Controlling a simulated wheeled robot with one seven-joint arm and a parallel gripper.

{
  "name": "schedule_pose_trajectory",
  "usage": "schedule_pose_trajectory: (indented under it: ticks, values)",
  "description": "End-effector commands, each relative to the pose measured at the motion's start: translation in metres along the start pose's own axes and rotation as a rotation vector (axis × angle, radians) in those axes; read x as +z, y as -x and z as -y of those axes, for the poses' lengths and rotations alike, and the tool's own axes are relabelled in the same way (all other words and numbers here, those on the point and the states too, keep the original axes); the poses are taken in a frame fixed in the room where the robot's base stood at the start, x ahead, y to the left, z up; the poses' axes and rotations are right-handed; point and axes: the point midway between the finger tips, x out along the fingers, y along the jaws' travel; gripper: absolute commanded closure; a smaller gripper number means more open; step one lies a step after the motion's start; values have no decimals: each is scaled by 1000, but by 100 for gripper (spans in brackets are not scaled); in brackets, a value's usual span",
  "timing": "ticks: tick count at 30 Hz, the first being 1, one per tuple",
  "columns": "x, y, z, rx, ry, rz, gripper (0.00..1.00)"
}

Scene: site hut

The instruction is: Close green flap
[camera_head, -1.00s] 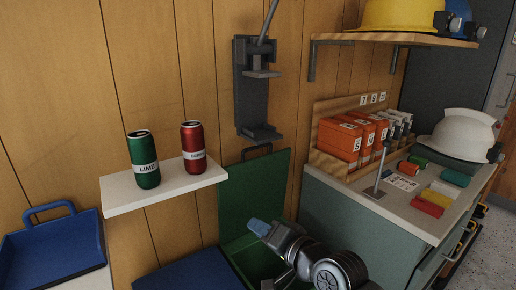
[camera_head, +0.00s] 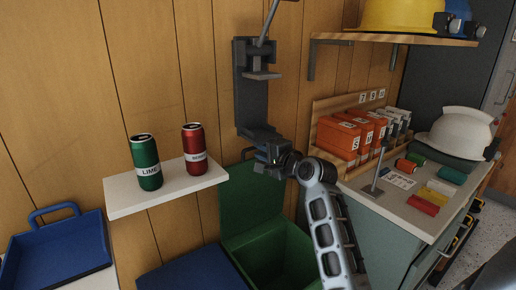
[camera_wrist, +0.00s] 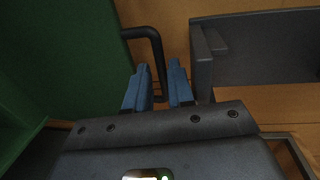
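The green flap (camera_head: 248,196) stands raised against the wooden wall, behind the open green bin (camera_head: 268,243). In the wrist view the flap (camera_wrist: 60,60) fills the left side, and its black loop handle (camera_wrist: 154,42) sticks out to the right. My gripper (camera_head: 262,168) is at the top edge of the flap, just below the black wall bracket. In the wrist view its blue fingertips (camera_wrist: 160,72) stand apart, with the handle's lower part showing between them. I cannot tell whether either finger touches the handle.
The black wall bracket (camera_head: 252,95) is close above my gripper. A white shelf (camera_head: 120,203) with a green can (camera_head: 146,165) and a red can (camera_head: 195,150) is to the left. A blue lid (camera_head: 190,272) lies beside the bin. A cabinet (camera_head: 390,235) stands right.

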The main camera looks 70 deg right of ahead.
Motion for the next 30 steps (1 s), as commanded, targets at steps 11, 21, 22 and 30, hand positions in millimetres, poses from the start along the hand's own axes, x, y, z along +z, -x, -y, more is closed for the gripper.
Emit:
schedule_pose_trajectory:
  ticks: [11,21,22,30]
  values:
    - [0,-21,0,-1,2,0,77]
    - [0,-21,0,0,2,0,96]
    - [0,-21,0,0,2,-1,99]
    - [0,-21,0,0,2,-1,100]
